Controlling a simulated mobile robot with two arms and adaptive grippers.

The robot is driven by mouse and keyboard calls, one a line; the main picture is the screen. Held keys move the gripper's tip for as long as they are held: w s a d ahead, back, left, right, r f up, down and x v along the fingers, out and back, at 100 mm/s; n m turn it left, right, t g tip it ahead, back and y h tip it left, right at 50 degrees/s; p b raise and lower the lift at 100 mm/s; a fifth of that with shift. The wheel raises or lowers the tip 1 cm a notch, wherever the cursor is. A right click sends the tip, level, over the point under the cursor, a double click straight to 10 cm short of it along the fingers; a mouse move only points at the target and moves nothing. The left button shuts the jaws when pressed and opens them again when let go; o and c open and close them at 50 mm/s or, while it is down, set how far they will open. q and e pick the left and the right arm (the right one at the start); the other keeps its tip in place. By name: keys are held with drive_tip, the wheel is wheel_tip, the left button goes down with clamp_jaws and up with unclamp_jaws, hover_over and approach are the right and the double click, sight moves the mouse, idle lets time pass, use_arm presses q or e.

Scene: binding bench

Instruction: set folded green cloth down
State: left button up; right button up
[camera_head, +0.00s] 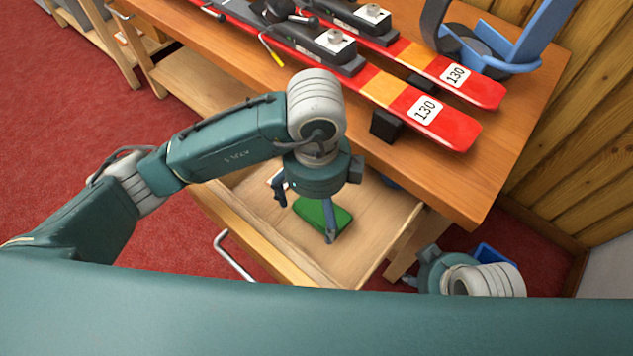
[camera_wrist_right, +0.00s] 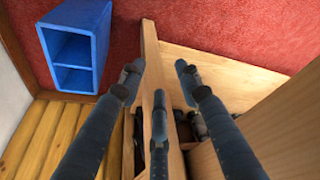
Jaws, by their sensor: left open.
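The folded green cloth (camera_head: 312,214) lies on the wooden floor of the open drawer (camera_head: 375,232) in the head view. My left gripper (camera_head: 305,212) is above it, pointing down, with its fingers spread apart. One finger overlaps the cloth in the picture, and the other is off its left side. I cannot tell whether a finger touches it. Part of the cloth is hidden by the gripper. My right gripper (camera_wrist_right: 158,80) is open and empty in the right wrist view. In the head view, my right arm is at the lower right, beside the drawer.
The workbench (camera_head: 500,165) above the drawer carries red skis (camera_head: 450,130) and a blue bracket-like holder (camera_head: 525,55). The drawer handle (camera_head: 232,255) sticks out in front. A blue two-compartment bin (camera_wrist_right: 75,50) stands on the red floor by the wooden wall.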

sight(317, 214)
use_arm(q)
wheel_tip(317, 214, up, 3)
drive_tip(key=shift+w+r+p, duration=0.1)
drive_tip(key=shift+p, duration=0.3)
drive_tip(key=shift+r+p, duration=0.8)
drive_tip(key=shift+r, duration=1.95)
use_arm(e)
drive_tip(key=s+x, duration=0.1)
drive_tip(key=x, duration=0.6)
drive_tip(key=shift+f+g, duration=0.3)
drive_tip(key=shift+a, duration=0.15)
